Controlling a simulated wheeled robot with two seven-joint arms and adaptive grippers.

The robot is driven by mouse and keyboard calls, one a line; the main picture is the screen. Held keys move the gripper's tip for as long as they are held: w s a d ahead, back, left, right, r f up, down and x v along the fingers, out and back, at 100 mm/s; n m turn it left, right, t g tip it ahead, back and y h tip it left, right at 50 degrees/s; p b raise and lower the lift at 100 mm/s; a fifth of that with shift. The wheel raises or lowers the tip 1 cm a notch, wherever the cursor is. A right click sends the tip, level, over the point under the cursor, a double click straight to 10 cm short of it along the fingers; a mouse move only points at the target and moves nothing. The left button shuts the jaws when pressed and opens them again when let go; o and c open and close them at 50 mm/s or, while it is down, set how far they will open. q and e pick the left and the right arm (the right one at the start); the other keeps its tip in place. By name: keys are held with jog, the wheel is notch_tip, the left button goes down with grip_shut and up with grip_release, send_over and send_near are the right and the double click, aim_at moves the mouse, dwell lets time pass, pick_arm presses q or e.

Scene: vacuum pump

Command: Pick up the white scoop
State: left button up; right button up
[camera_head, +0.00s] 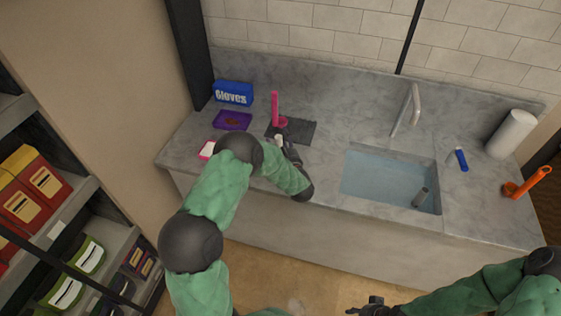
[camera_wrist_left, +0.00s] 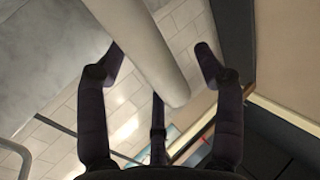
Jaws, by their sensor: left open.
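The white scoop (camera_head: 278,140) shows only as a small pale piece beside my left gripper (camera_head: 289,151), at the front of the dark mat; my arm and gripper hide the rest. In the left wrist view, a long pale rod (camera_wrist_left: 143,40), seemingly its handle, runs between the two spread fingers of my left gripper (camera_wrist_left: 160,52). The fingers are open with a gap on both sides of the rod. My right gripper (camera_head: 371,306) is low in the head view, away from the counter; its jaws are too small to read.
A pink upright tool (camera_head: 275,108) stands close by on the dark mat (camera_head: 302,130). Behind and left are a blue gloves box (camera_head: 233,93) and a purple tray (camera_head: 232,121). The sink (camera_head: 385,178) lies right. An orange scoop (camera_head: 528,182) and white roll (camera_head: 511,133) are far right.

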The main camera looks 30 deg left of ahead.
pick_arm(q)
grip_shut()
jog(key=shift+r, duration=0.1)
